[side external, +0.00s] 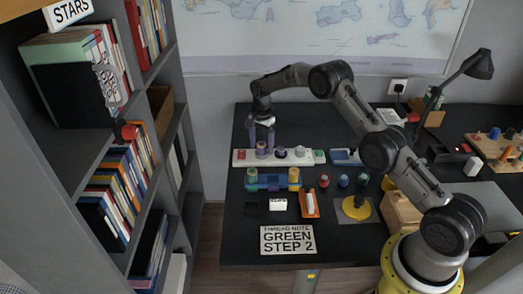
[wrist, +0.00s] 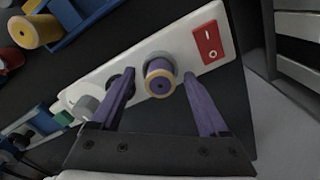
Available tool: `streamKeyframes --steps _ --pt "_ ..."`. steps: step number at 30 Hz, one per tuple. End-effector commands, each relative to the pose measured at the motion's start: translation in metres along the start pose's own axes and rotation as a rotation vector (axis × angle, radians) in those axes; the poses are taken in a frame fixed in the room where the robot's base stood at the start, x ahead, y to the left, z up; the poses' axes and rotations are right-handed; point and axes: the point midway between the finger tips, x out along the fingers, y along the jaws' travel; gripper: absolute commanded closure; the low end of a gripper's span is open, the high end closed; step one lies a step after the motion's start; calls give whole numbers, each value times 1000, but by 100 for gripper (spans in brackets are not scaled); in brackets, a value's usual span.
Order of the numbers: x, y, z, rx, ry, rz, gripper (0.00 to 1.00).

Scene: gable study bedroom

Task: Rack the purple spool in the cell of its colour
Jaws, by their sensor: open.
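The purple spool (side external: 261,150) stands upright on the white strip (side external: 240,158) at the back left of the dark desk. In the wrist view the spool (wrist: 159,80) shows a pale rim and a purple middle. My gripper (side external: 261,141) points down over it, with its purple fingers apart. In the wrist view my gripper (wrist: 159,75) has one finger on each side of the spool, with gaps visible. I cannot make out a purple cell.
The strip has a red switch (wrist: 209,41) and grey round parts (side external: 299,151). Red (side external: 324,181), blue (side external: 343,181) and green (side external: 363,180) spools stand right of the rack. A sign (side external: 287,240) reads "THREAD NOTE GREEN STEP 2". Bookshelves stand left of the desk.

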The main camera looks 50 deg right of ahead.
Motion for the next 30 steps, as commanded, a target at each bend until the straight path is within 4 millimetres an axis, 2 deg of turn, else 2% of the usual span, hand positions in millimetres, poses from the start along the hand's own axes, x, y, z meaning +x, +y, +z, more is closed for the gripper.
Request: streamKeyframes --steps 5,18,30 --pt "0 0 0 0 0 0 22" --pt "0 0 0 0 0 0 99" --pt "-3 0 0 0 1 -2 100"
